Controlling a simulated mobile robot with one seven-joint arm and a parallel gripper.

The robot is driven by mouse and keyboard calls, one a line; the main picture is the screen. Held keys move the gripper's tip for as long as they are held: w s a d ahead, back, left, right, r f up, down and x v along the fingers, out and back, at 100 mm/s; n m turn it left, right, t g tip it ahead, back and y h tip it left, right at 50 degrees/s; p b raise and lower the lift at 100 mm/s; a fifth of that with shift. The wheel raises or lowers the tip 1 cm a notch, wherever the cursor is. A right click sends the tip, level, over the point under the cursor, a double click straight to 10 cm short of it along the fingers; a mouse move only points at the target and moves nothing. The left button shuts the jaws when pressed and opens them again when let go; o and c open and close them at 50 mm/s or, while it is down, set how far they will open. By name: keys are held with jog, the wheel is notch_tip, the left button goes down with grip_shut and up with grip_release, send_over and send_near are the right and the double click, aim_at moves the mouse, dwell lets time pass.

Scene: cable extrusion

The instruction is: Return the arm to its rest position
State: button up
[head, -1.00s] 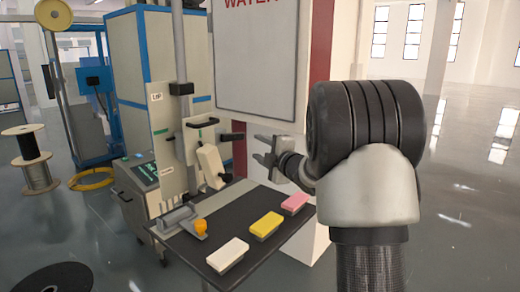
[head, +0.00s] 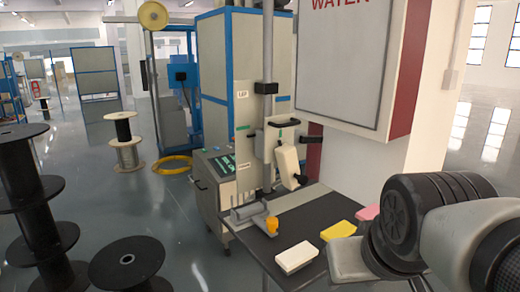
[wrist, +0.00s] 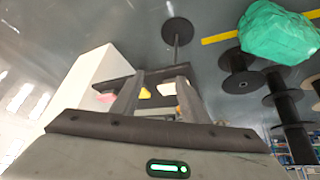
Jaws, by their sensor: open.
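My arm (head: 420,225) is folded at the lower right of the head view, its dark elbow joint in front of the table's right part. My gripper is out of sight in the head view. In the wrist view my gripper (wrist: 160,88) shows two dark fingers apart with nothing held between them. Beyond the fingers, small parts of the pink, yellow and white blocks show.
A dark table (head: 285,228) bears a white block (head: 296,257), a yellow block (head: 339,231) and a pink block (head: 368,212), partly hidden by my arm. A machine (head: 228,180) stands behind it. Black spools (head: 128,265) and a green bag (wrist: 280,32) are on the floor.

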notch_tip(320, 180, up, 24)
jog(key=s+a+p, duration=0.1)
jog(key=s+p, duration=0.1)
jog(key=p, duration=2.2)
jog(key=shift+s+f+g+p, duration=0.2)
jog(key=shift+s+g+p, duration=0.15)
jog(key=shift+s+g, duration=0.05)
